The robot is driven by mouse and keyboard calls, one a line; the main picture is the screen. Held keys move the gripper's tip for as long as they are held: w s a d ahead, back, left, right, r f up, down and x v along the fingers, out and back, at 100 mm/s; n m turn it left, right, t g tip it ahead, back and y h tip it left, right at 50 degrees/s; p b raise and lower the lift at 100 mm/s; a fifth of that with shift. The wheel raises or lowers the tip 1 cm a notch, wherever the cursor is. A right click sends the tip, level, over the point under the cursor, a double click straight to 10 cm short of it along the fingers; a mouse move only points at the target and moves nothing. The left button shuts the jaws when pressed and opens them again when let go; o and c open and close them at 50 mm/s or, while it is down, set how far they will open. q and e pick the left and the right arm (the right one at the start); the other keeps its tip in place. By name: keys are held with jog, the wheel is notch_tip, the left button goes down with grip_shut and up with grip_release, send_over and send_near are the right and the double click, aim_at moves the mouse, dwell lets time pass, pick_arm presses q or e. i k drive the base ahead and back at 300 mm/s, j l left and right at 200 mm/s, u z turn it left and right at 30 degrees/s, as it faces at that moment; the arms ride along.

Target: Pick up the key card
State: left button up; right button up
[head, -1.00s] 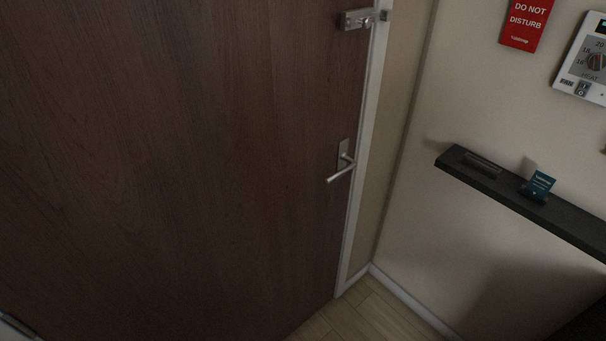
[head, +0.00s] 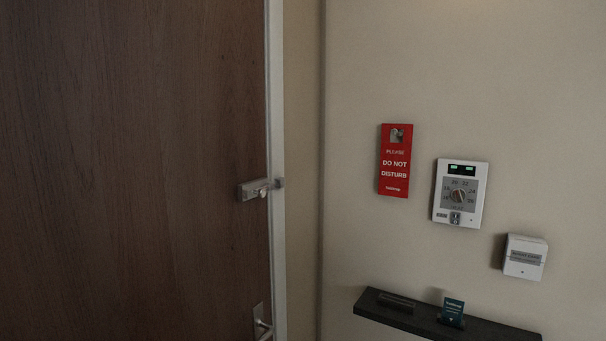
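A small teal card with pale print (head: 453,309), which looks like the key card, stands upright, leaning slightly, in a dark holder on the black wall shelf (head: 500,332). The shelf is low at the right in the head view. Neither of my grippers is in view.
A dark flat item (head: 397,301) lies on the shelf left of the card. Above hang a red do-not-disturb sign (head: 394,161), a thermostat (head: 460,193) and a white wall box (head: 525,257). A brown door (head: 130,170) with a latch (head: 254,189) and handle (head: 262,325) fills the left.

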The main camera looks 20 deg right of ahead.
aim_at(453, 309)
jog(key=z, duration=1.45)
